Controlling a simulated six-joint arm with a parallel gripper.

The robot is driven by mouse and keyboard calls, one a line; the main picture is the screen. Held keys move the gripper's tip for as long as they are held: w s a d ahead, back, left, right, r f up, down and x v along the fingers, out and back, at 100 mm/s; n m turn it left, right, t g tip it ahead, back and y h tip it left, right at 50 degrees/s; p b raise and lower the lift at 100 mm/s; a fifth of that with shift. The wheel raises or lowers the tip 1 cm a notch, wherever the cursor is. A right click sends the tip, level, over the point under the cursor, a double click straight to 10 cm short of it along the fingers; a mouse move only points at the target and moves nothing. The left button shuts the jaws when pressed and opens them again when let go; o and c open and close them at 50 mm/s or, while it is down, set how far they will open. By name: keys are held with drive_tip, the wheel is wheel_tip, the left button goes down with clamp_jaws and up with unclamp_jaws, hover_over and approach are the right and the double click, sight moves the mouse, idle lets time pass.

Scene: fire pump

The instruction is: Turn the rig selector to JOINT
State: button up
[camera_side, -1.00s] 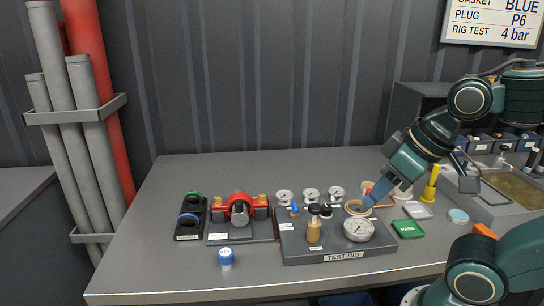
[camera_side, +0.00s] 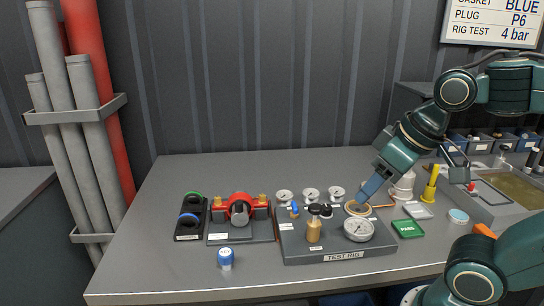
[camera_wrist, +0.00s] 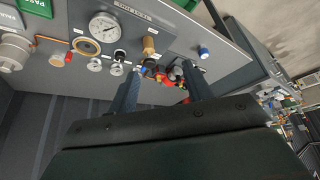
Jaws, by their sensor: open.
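The test rig (camera_side: 290,245) is a grey panel with a "TEST RIG" label on its front. I cannot read which control is the selector or where JOINT is. My gripper (camera_side: 363,197) is above the rig's back right, near the ring. In the wrist view my gripper (camera_wrist: 162,70) has its fingers apart and nothing between them; the knob (camera_wrist: 119,54) shows left of them.
A red pump (camera_side: 240,208) stands left of the rig, beside a rack with green and blue rings (camera_side: 190,218). Several small gauges (camera_side: 311,194) line the back. A blue-capped pot (camera_side: 225,257) stands at the front. A green PASS card (camera_side: 408,229) lies right. The table's left is clear.

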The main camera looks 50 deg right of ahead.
drive_tip(key=w+d+m+g, duration=0.3)
drive_tip(key=w+d, duration=0.4)
drive_tip(key=w, duration=0.3)
drive_tip(key=m+g, duration=0.2)
drive_tip(key=m, duration=0.1)
hover_over(327, 207)
wheel_tip(327, 207, down, 6)
drive_tip(key=shift+w+d+f, duration=0.1)
drive_tip(key=shift+w, duration=0.05)
wheel_tip(327, 207, down, 14)
drive_tip(key=shift+r, duration=0.15)
drive_tip(key=c, duration=1)
drive_tip(key=shift+n, duration=0.3)
